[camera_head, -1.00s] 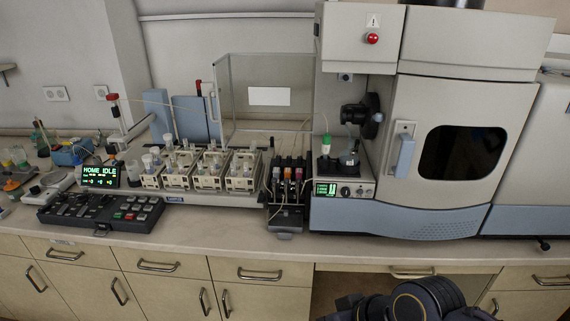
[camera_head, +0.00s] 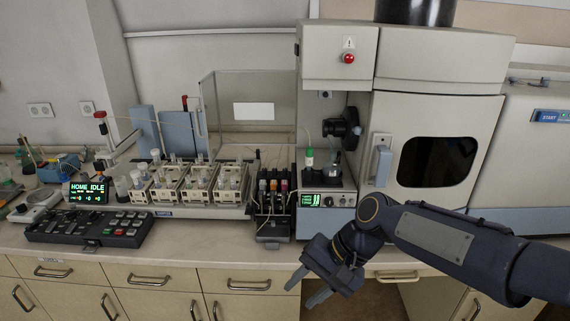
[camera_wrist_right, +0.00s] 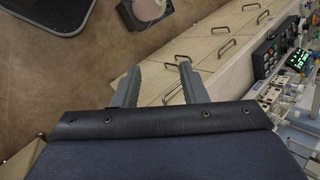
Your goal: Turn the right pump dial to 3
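The instrument's small control panel (camera_head: 326,200) has a green display and dark round dials. One dial (camera_head: 330,201) sits just right of the display, and a smaller dial (camera_head: 344,201) is further right. Their settings are too small to read. My left gripper is not in view.
A pump block with coloured parts (camera_head: 273,190) stands left of the panel. A sample rack (camera_head: 200,185), a display reading HOME IDLE (camera_head: 88,192) and a black keypad (camera_head: 90,228) are further left. The counter front (camera_head: 200,252) is clear. Drawers (camera_head: 240,280) lie below.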

